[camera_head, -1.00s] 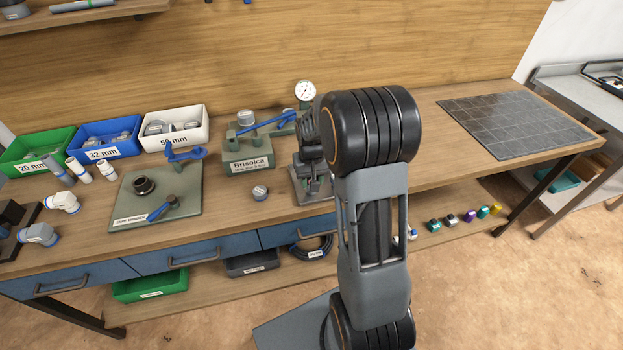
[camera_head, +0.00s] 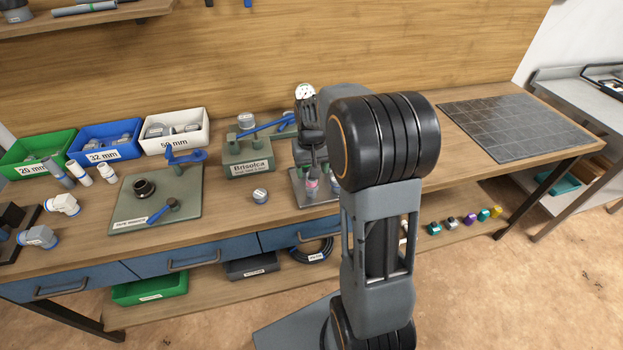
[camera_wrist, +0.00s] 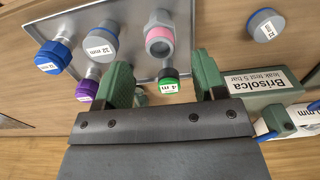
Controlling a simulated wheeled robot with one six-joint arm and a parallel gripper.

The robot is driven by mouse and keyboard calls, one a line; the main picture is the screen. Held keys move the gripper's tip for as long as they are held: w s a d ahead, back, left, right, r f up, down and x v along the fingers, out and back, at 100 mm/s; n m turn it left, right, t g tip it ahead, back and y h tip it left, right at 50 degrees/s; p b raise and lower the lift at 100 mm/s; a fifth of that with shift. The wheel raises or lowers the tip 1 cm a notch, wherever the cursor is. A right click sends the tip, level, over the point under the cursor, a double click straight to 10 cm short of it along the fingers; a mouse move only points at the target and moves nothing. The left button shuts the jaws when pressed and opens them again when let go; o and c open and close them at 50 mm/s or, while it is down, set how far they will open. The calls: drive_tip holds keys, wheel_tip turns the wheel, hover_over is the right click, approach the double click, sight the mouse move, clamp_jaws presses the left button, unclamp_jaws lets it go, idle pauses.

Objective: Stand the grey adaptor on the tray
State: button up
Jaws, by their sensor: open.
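The grey metal tray (camera_head: 300,200) stands on the bench, partly behind my arm; it also shows in the wrist view (camera_wrist: 72,22). A grey-collared fitting with a white label (camera_wrist: 102,40) stands on it in the wrist view. I cannot tell which is the adaptor meant. My gripper (camera_wrist: 162,64) is open above the tray's edge area, with a green-collared fitting (camera_wrist: 168,88) seen between its fingers.
Blue (camera_wrist: 52,57), purple (camera_wrist: 87,88) and pink-collared (camera_wrist: 160,35) fittings also stand on the tray. The Brisolca test block (camera_head: 248,155) is left of the tray. Bins and a green plate with a blue lever (camera_head: 130,222) lie further left.

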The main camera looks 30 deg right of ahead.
wheel_tip(320, 180, up, 6)
drive_tip(key=s+a+n+t, duration=0.1)
drive_tip(key=s+a, duration=0.3)
drive_tip(key=s, duration=0.4)
drive_tip(key=s+a+r+n+t, duration=0.1)
drive_tip(key=s+a+t, duration=0.2)
drive_tip(key=s+a, duration=0.2)
drive_tip(key=shift+s+a+r, duration=0.25)
drive_tip(key=shift+s+a, duration=0.05)
drive_tip(key=shift+s, duration=1.25)
